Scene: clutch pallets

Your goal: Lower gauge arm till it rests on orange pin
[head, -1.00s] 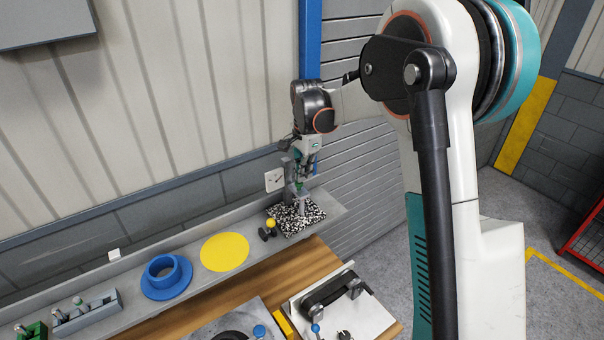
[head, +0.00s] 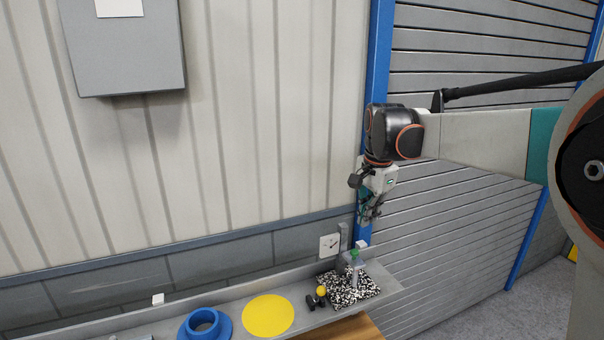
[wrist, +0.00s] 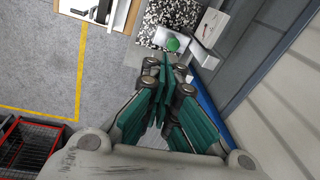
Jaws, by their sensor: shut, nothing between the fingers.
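The gauge stands on a black-and-white speckled plate (head: 372,283) at the right end of the grey ledge. Its upright grey post (head: 344,236) is at the back, and a green knob (head: 354,254) shows above a pale column (head: 355,275). In the wrist view the green knob (wrist: 173,44) sits on a light metal part beside a white block (wrist: 212,26). I cannot make out the orange pin or tell whether the gauge arm touches it. My gripper (head: 370,216) is above the gauge, apart from it, shut and empty. Its closed fingers also show in the wrist view (wrist: 167,78).
A white dial card (head: 329,245) is on the wall behind the gauge. A yellow-topped black knob (head: 320,293), a yellow disc (head: 268,315) and a blue flanged ring (head: 204,325) are to its left. A grey wall cabinet (head: 130,55) hangs upper left. Space around my gripper is free.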

